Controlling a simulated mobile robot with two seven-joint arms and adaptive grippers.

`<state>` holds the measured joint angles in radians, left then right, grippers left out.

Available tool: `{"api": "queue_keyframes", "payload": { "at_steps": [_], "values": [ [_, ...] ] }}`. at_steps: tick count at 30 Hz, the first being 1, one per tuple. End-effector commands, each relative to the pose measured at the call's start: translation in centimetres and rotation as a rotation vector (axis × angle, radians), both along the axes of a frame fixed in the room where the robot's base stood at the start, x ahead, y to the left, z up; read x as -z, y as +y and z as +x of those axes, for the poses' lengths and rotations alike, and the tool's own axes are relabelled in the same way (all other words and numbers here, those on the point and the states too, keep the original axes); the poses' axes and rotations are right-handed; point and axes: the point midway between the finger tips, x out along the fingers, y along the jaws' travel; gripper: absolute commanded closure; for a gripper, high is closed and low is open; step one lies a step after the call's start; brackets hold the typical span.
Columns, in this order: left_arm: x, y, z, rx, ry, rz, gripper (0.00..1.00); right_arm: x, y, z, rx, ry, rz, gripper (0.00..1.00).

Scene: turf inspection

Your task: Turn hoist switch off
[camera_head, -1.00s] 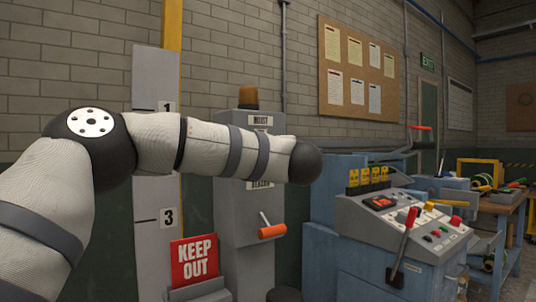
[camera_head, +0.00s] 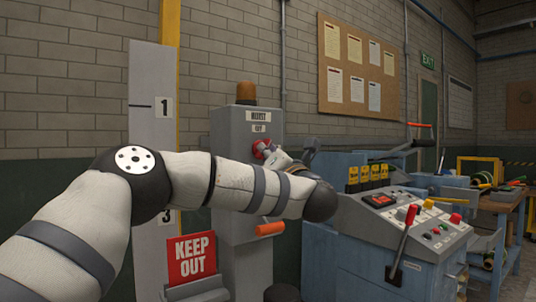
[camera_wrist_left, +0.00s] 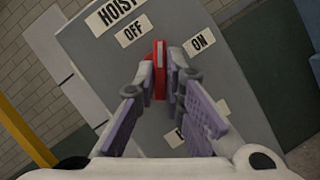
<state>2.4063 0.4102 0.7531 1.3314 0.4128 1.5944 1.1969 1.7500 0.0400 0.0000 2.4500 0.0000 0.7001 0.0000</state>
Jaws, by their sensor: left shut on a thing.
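The grey hoist box (camera_head: 226,135) stands in front of the brick wall, with an amber lamp on top and a "HOIST" label. Its red switch (camera_head: 261,148) is on the front face, partly hidden by my left gripper (camera_head: 269,154). In the left wrist view the red switch handle (camera_wrist_left: 160,72) lies between the fingers of my left gripper (camera_wrist_left: 160,77), which is shut on it. The "OFF" label (camera_wrist_left: 130,31) is left of the handle's tip and the "ON" label (camera_wrist_left: 199,41) is to its right. The right gripper is not in view.
An orange-handled lever (camera_head: 270,229) sits lower on the box, below my forearm. A red "KEEP OUT" sign (camera_head: 191,258) stands at its lower left. A blue control console (camera_head: 345,250) with levers and buttons stands close on the right.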

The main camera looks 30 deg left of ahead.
Motion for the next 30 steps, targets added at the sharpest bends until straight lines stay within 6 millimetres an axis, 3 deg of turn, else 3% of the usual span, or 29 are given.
{"api": "queue_keyframes", "payload": {
  "at_steps": [15, 30],
  "values": [
    [0.8, -0.2, 0.6, -0.001, -0.391, -0.164, 1.0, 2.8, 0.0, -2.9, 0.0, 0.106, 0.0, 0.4],
    [0.3, -0.2, 0.5, 0.0, -0.555, -0.231, 1.0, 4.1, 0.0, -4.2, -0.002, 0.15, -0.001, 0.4]
  ]
}}
